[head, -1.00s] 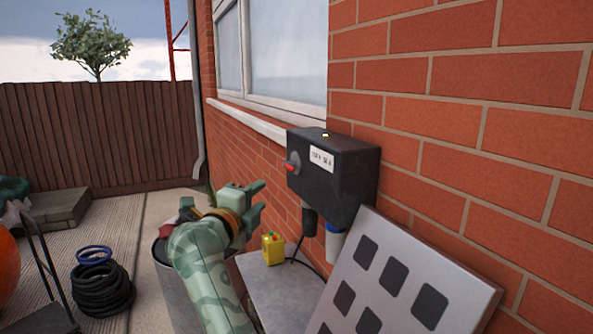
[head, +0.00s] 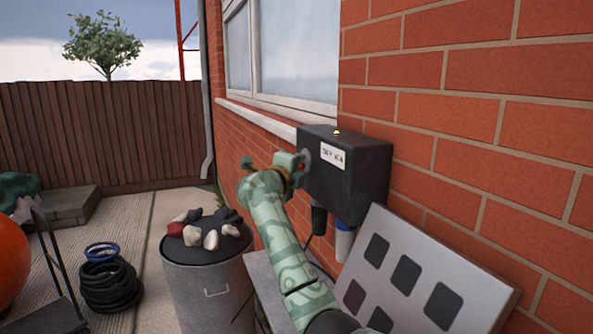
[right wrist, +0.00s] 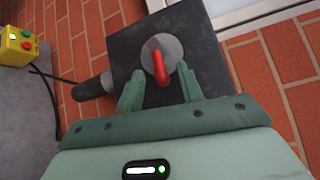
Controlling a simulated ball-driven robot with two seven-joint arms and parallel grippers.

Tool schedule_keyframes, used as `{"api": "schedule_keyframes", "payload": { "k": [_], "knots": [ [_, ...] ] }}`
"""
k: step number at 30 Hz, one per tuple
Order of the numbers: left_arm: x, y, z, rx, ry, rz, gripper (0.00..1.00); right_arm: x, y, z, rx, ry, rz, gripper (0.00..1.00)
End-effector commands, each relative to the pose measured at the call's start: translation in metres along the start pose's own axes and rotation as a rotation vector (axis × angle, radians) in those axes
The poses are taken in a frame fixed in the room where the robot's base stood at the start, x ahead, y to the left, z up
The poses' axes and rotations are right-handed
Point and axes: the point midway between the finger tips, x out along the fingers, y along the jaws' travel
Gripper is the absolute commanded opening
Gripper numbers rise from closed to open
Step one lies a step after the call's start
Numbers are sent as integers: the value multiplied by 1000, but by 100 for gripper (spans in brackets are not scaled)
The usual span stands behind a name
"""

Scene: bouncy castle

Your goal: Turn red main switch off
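The red main switch (right wrist: 158,66) is a red handle on a grey round plate on the side of a black box (head: 345,178). The box is mounted on the brick wall and bears a white label (head: 333,156). In the head view my right gripper (head: 292,162) is at the box's left side and hides most of the switch. In the right wrist view its two green fingers are open, one on each side of the handle's lower end. I cannot tell whether they touch it. My left gripper is not in view.
A grey panel with dark squares (head: 472,283) leans below the box. A bin (head: 205,285) with stones on top stands left of my arm. A yellow button box (right wrist: 14,50) sits at the left of the wrist view. Coiled black hose (head: 108,288) lies on the paving.

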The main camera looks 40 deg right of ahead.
Motion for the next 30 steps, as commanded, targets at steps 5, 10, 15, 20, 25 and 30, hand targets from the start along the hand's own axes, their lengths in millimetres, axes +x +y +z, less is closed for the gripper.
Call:
{"api": "schedule_keyframes", "payload": {
  "k": [5,10,15,20,25,30],
  "knots": [
    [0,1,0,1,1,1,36,1,0,0,0,0,0,37],
    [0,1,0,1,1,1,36,1,0,0,0,0,0,15],
    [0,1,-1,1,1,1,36,1,0,0,0,0,0,0],
    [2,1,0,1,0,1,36,1,2,0,6,-2,-7,0],
    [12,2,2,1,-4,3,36,1,7,0,38,-8,-41,0],
    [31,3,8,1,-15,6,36,2,16,-1,107,-23,-111,0]
  ]
}}
